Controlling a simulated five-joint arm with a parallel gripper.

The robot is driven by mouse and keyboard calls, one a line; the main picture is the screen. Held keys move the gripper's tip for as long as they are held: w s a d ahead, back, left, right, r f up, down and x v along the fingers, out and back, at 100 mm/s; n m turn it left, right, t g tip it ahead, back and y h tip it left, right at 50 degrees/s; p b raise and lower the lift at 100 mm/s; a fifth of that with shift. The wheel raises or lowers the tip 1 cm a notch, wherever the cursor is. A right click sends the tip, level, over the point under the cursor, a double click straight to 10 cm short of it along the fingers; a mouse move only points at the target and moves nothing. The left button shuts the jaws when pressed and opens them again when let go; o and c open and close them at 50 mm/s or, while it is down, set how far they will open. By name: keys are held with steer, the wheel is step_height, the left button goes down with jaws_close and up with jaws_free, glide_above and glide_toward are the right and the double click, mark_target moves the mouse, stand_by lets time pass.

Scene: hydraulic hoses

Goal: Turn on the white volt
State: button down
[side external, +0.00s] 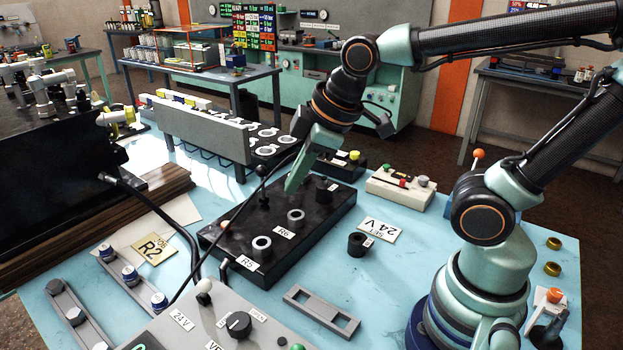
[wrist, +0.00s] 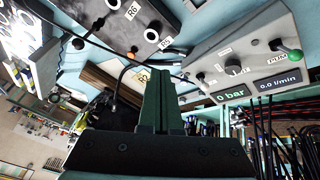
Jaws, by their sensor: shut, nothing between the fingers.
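The grey control panel (side external: 262,322) stands at the front of the blue table. A white-knobbed switch (side external: 204,286) stands at its back left corner, behind a 24V label (side external: 181,319). In the wrist view the switch (wrist: 201,77) is small, on the panel's left part, right of my fingers. My gripper (side external: 290,190) is shut and empty, pointing down over the black socket block (side external: 222,236), well behind and right of the switch. It also shows in the wrist view (wrist: 162,70). The switch's exact position is too small to tell.
The panel also has a black knob (side external: 239,323), a green-tipped lever (wrist: 290,56) and displays reading 0 bar and 0.0 l/min. A black lever (side external: 263,178) rises from the socket block beside my fingers. A loose black ring (side external: 357,245) lies right.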

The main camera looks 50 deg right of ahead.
steer(key=a+f+n+y, duration=0.1)
steer(key=a+f+n, duration=0.1)
steer(key=a+n, duration=0.7)
steer(key=n+g, duration=0.2)
steer(key=n, duration=1.1)
glide_toward(205, 290)
steer(key=s+a+f, duration=0.1)
steer(key=s+a, duration=0.1)
steer(key=s, duration=0.3)
steer(key=shift+a+f+y, duration=0.1)
steer(key=shift+a+y, duration=0.1)
steer(key=shift+y, duration=0.2)
steer(key=x, duration=0.9)
steer(key=shift+w+d+f, duration=0.25)
steer(key=shift+w+f, duration=0.05)
steer(key=shift+f, duration=0.05)
steer(key=shift+w+d, duration=0.1)
steer(key=shift+w, duration=0.3)
steer(key=shift+w+d+r, duration=0.85)
steer(key=shift+w+d, duration=0.05)
steer(key=shift+w, duration=0.2)
